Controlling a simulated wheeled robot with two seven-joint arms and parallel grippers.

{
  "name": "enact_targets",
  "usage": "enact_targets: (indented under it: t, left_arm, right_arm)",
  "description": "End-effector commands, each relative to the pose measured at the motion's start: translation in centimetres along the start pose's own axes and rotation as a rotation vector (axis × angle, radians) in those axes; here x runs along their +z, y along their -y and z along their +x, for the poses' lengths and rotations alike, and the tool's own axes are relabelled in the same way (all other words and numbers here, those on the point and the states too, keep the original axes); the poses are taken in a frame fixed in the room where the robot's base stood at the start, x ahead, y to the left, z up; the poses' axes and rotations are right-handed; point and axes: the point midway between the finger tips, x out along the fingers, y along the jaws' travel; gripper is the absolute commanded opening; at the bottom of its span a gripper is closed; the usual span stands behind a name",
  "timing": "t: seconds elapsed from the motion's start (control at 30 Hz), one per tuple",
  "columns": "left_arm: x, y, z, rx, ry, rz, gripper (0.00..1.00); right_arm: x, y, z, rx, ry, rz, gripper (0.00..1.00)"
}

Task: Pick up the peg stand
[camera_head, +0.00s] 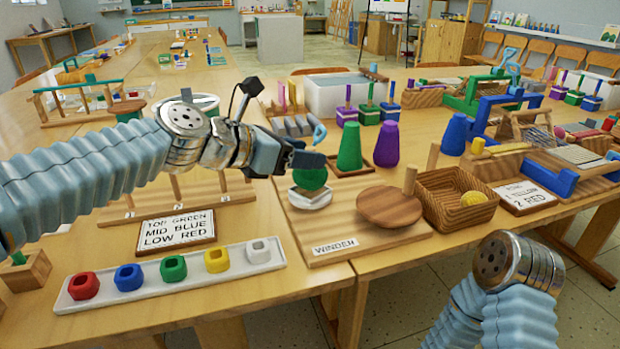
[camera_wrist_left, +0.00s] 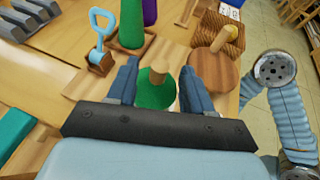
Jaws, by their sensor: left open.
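My left gripper (camera_head: 300,160) is over the winder board (camera_head: 365,243). In the left wrist view its two fingers (camera_wrist_left: 158,82) are apart, with a green disc (camera_wrist_left: 150,93) and an upright wooden peg (camera_wrist_left: 159,73) showing between them; I cannot tell whether they touch. In the head view the green disc (camera_head: 311,179) sits above a pale round base (camera_head: 310,198), partly behind the gripper. Which thing is the peg stand is unclear; a wooden block with a green peg (camera_head: 27,272) also stands at the left edge. My right gripper is out of view.
A green cone (camera_head: 350,148) and a purple cone (camera_head: 386,145) stand behind the disc. A brown disc (camera_head: 389,207) and a wicker basket (camera_head: 440,212) are to the right. A white tray of coloured rings (camera_head: 107,300) lies front left. A blue handle (camera_wrist_left: 103,28) rises close by.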

Motion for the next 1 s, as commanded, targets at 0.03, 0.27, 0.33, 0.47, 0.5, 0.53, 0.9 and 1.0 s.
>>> enact_targets:
  t: [0.03,0.27,0.33,0.47,0.5,0.53,0.9,1.0]
  left_arm:
    - [-0.4,0.0,1.1,-0.003,-0.004,0.000,0.51]
    - [-0.2,-0.1,3.8,-0.001,-0.001,-0.001,0.51]
    - [-0.2,-0.1,3.9,-0.001,0.000,-0.001,0.51]
    - [-0.2,-0.1,3.9,-0.001,-0.001,-0.001,0.51]
    - [-0.2,-0.1,3.9,0.000,-0.001,-0.001,0.49]
    - [-0.2,-0.1,3.9,0.000,-0.001,-0.001,0.45]
    - [-0.2,-0.1,3.9,0.000,-0.001,-0.001,0.00]
    - [-0.2,-0.1,3.9,0.000,-0.001,-0.001,0.00]
  right_arm:
    - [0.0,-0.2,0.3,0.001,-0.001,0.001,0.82]
    - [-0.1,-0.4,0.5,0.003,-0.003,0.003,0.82]
    - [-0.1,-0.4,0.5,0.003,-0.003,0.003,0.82]
    - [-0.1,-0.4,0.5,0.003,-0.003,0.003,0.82]
    - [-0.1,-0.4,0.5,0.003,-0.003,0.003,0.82]
    - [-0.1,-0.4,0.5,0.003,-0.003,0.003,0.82]
    - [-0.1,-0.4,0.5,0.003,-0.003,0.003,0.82]
    - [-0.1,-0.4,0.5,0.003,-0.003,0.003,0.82]
